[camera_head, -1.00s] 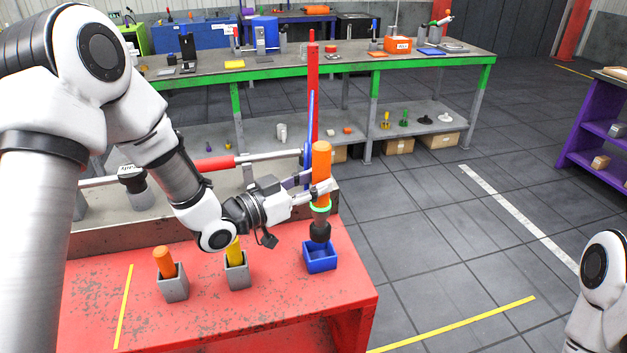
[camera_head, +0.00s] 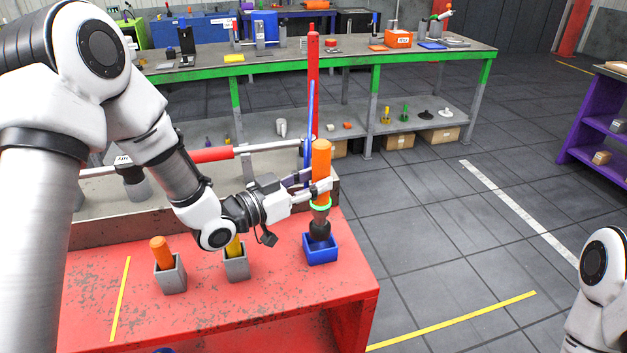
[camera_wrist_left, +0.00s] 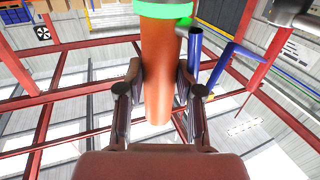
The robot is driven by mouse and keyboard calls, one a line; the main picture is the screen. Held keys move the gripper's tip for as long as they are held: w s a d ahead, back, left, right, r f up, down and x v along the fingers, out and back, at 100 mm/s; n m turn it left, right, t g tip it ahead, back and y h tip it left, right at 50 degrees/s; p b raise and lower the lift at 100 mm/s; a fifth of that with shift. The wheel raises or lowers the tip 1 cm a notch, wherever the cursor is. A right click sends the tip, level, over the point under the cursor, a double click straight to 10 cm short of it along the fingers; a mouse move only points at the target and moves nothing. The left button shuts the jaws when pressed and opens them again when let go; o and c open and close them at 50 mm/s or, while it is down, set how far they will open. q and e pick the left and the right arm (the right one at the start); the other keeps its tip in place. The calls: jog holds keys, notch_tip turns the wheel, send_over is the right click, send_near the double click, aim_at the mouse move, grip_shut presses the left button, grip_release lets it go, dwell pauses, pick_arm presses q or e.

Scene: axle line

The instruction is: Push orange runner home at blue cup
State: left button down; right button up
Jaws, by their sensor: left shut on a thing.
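The orange runner (camera_head: 321,160) stands upright, with a green ring and a dark lower end. My left gripper (camera_head: 318,188) is shut on its orange part, below the top. In the left wrist view the orange runner (camera_wrist_left: 158,75) lies between the two fingers (camera_wrist_left: 160,100), with the green ring at the top edge. The blue cup (camera_head: 321,256) stands on the red bench near its right edge. The dark end is at the cup's mouth and its tip dips behind the near rim; how deep it sits cannot be told. My right gripper is out of view.
On the red bench (camera_head: 230,318), a grey cup (camera_head: 172,279) holds an orange peg and another grey cup (camera_head: 236,268) holds a yellow one, left of the blue cup. A red post (camera_head: 313,90) stands behind the runner.

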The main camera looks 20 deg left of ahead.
aim_at(313, 205)
pick_arm(q)
jog(key=shift+f, duration=0.15)
dwell(0.5)
jog(key=shift+f+b, duration=0.35)
jog(key=shift+b, duration=0.2)
jog(key=shift+f+b, duration=2.15)
jog(key=shift+f, duration=0.4)
jog(key=c, duration=0.8)
grip_release()
jog(key=shift+r, duration=0.1)
jog(key=shift+o, duration=0.6)
jog(key=v, duration=1.2)
